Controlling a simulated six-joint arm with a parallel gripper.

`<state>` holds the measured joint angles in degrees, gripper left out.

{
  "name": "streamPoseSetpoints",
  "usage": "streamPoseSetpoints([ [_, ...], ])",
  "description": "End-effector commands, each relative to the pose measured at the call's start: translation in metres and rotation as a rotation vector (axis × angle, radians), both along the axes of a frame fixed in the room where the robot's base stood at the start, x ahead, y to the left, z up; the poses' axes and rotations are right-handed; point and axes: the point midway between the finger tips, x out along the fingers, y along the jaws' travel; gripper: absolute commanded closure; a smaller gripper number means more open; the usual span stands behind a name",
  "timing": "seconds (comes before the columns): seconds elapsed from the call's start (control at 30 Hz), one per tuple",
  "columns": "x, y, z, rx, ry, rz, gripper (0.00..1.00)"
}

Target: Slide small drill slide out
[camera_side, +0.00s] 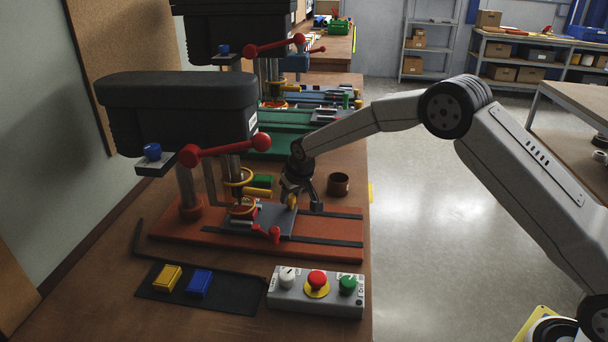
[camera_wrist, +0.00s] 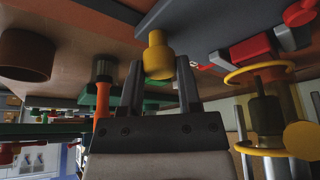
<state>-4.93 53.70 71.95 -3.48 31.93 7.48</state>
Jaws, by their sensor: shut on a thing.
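The nearer drill press has a black head (camera_side: 180,105) and stands on a red base (camera_side: 325,247) with dark rails. A grey slide plate (camera_side: 273,222) sits on this base under the drill head. A yellow knob (camera_side: 292,201) stands at the slide's edge; the knob also shows in the wrist view (camera_wrist: 158,57). My gripper (camera_side: 300,197) reaches down from the right and is shut on the yellow knob. In the wrist view its two dark fingers (camera_wrist: 160,82) stand on either side of the knob. A red clamp (camera_side: 268,234) sits at the slide's front.
A control box (camera_side: 315,292) with white, red and green knobs stands in front. A black mat (camera_side: 215,283) holds a yellow block (camera_side: 167,278) and a blue block (camera_side: 200,283). A brown cup (camera_side: 338,184) stands just behind my gripper. The base's right part is clear.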

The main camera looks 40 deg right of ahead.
Motion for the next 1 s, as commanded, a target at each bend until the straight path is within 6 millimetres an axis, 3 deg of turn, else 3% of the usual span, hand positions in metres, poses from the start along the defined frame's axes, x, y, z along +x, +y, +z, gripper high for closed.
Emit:
streamPoseSetpoints([
  [0.47,-0.008,-0.006,0.001,0.001,0.002,0.001,1.00],
  [1.0,-0.064,-0.063,0.001,0.001,0.003,-0.004,1.00],
])
